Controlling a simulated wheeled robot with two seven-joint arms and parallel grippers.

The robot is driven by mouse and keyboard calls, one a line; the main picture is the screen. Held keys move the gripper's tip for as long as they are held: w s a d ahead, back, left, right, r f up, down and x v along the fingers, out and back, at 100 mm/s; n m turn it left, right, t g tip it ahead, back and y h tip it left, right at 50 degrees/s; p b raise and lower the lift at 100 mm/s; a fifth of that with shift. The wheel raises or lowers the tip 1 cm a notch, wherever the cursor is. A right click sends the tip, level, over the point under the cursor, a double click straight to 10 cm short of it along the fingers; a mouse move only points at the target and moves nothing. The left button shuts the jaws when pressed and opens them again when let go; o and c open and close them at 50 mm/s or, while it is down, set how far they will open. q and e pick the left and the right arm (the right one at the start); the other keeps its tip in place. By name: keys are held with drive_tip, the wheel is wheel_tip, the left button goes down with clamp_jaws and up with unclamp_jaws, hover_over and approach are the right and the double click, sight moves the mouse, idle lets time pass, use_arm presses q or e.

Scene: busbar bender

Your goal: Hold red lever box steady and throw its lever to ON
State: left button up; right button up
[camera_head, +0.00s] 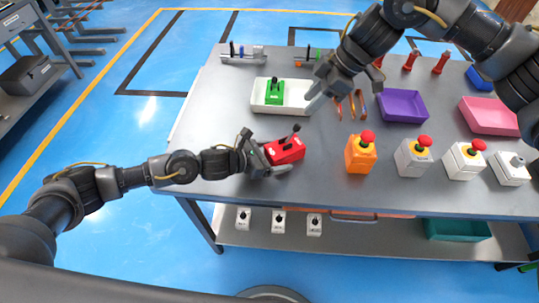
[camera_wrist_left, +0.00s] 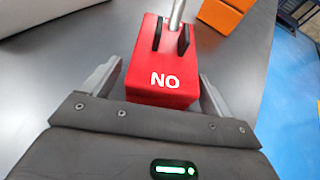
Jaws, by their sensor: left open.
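The red lever box (camera_head: 287,152) sits on the grey table near its front edge. Its lever (camera_head: 296,129) has a dark knob and leans up and to the right in the head view. In the left wrist view, the box (camera_wrist_left: 162,72) shows white letters reading "NO" on its near end, and the metal lever (camera_wrist_left: 176,14) leans away from my gripper. My left gripper (camera_head: 270,153) is open, with one finger on each side of the box; whether they touch it is unclear. My right gripper (camera_head: 322,92) is over the table beyond the box; its finger opening is unclear.
A white tray (camera_head: 262,107) holds a green lever box (camera_head: 275,91). An orange button box (camera_head: 360,155) and several white ones stand to the right. Purple (camera_head: 403,105) and pink (camera_head: 490,116) bins lie behind. Table left of the white tray is clear.

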use_arm(q)
drive_tip(key=c, duration=1.1)
drive_tip(key=o, duration=0.8)
drive_tip(key=shift+a, duration=0.15)
drive_tip(key=shift+s+a, duration=0.55)
drive_tip(key=shift+a, duration=0.15)
drive_tip(key=c, duration=1)
drive_tip(key=shift+o, duration=0.2)
